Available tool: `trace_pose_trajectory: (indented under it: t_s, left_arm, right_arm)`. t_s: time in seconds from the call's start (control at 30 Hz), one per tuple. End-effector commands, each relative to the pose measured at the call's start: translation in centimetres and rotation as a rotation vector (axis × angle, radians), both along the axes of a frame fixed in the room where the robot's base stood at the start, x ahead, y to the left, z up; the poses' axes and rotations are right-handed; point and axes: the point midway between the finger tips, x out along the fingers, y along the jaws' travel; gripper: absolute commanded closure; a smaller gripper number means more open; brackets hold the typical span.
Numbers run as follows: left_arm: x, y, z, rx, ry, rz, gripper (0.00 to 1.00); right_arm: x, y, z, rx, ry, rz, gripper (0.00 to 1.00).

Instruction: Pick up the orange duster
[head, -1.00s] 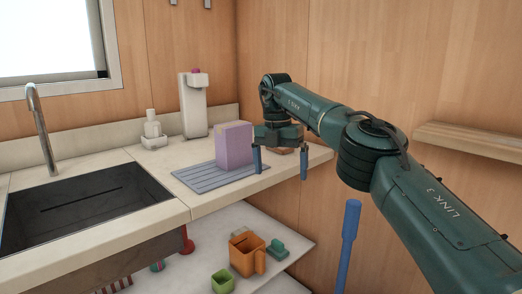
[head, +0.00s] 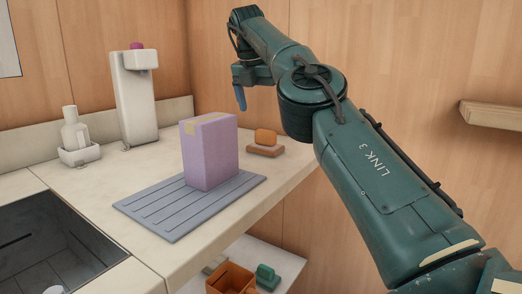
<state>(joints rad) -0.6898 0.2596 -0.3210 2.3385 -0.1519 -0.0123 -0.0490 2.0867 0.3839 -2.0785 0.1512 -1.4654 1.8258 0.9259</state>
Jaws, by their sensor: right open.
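The orange duster (head: 265,137) sits on the counter near its right end. It has a rounded orange top on a flat brown base, and nothing touches it. My right gripper (head: 240,97) is up and to the left of the duster in the picture, above the counter and empty. Its jaws are open, though only one blue finger shows clearly. My left gripper is out of view.
A purple box (head: 208,152) stands on a grey ribbed mat (head: 160,212) left of the duster. A white dispenser (head: 134,105) and white bottle (head: 76,130) stand behind. A sink (head: 50,240) is at left. A lower shelf holds an orange container (head: 232,279) and green item (head: 267,277).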

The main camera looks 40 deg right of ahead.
Motion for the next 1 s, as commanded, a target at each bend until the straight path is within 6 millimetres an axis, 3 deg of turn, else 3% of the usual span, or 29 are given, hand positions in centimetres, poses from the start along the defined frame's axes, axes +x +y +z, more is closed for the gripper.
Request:
trace_pose_trajectory:
  t_s: [0.03,0.1,0.47,0.7,1.0]
  left_arm:
    - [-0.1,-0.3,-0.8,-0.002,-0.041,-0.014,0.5]
    - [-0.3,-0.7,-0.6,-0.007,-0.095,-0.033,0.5]
    - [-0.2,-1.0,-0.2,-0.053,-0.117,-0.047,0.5]
    - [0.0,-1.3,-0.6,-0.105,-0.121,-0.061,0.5]
    - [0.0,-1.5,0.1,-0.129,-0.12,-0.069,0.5]
  right_arm:
    - [0.1,-0.3,-1.8,0.0,0.001,-0.001,0.0]
    - [0.2,-0.7,-2.9,0.0,0.001,-0.001,0.0]
    - [0.5,-1.5,-5.4,0.0,0.0,0.0,0.0]
    - [0.8,-2.3,-8.9,0.001,0.001,-0.001,0.0]
    - [0.9,-2.6,-9.5,0.0,-0.001,0.0,0.0]
